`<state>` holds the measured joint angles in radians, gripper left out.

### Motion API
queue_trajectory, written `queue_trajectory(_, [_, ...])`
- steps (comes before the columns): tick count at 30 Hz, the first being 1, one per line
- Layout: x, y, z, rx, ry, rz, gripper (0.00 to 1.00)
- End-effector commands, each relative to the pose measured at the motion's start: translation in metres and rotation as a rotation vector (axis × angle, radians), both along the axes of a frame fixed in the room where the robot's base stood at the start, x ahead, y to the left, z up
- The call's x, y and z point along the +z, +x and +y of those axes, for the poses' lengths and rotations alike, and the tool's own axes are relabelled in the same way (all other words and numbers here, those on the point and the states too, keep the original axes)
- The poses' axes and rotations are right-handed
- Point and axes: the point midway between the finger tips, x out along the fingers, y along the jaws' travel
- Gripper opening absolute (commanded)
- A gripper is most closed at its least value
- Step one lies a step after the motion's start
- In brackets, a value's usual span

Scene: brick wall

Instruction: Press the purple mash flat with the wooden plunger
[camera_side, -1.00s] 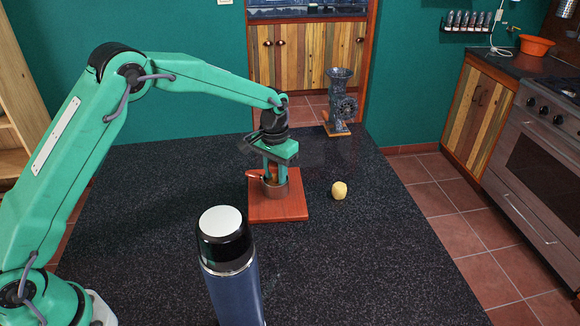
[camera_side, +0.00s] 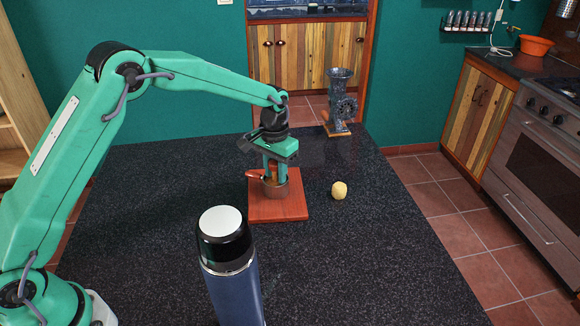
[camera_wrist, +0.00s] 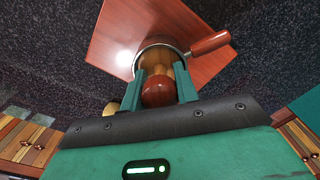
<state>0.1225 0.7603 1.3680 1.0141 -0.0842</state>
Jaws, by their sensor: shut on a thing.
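The wooden plunger (camera_wrist: 158,92) has a dark red-brown knob and a lighter wooden part beyond it. My gripper (camera_wrist: 162,80) is shut on it, with one green finger on each side. The plunger's far end reaches into the small metal pot (camera_side: 276,192), whose rim also shows in the wrist view. The pot has a red-brown wooden handle (camera_wrist: 210,43) and stands on a reddish wooden board (camera_side: 280,210). In the side view my gripper (camera_side: 275,172) is directly above and partly within the pot's opening. The purple mash is not visible; the pot's inside is hidden.
A yellow lump (camera_side: 339,190), like a peeled potato, lies right of the board. A blue flask (camera_side: 232,285) with a black and white cap stands in front. A metal grinder (camera_side: 341,100) stands at the back. The dark worktop (camera_side: 385,255) is clear at front right.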

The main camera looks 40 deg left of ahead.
Motion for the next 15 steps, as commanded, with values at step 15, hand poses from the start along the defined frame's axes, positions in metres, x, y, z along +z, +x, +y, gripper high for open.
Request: queue_trajectory(15, [0.012, 0.001, 0.0, 0.0, 0.0, -0.003, 0.03])
